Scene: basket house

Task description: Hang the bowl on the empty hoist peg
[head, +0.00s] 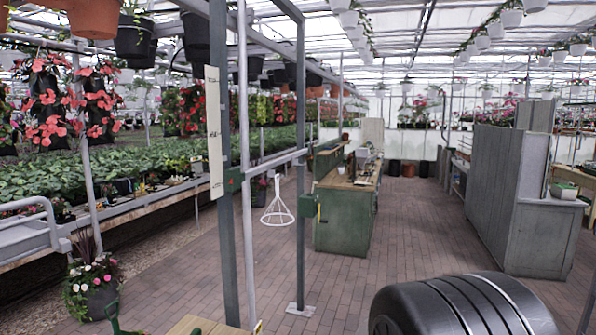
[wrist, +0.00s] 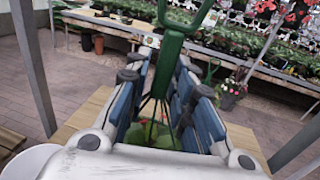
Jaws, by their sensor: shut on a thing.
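In the wrist view my gripper (wrist: 165,78), with blue pads, is shut around a green hanger (wrist: 173,42). Thin dark strands run down from the hanger to a bowl with green and red contents (wrist: 150,135); my jaws and wrist hide most of it. In the head view the hoist frame (head: 222,120) has upright posts and a grey crossbar (head: 272,163). I cannot make out an empty peg clearly. My gripper is not visible in the head view.
A wooden surface (head: 190,326) lies at the lower edge, with a second green hook (head: 115,318) to its left. A green counter (head: 345,215) stands beyond the frame. A flower pot (head: 100,298) stands at left. Brick floor (head: 420,230) is clear in the middle.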

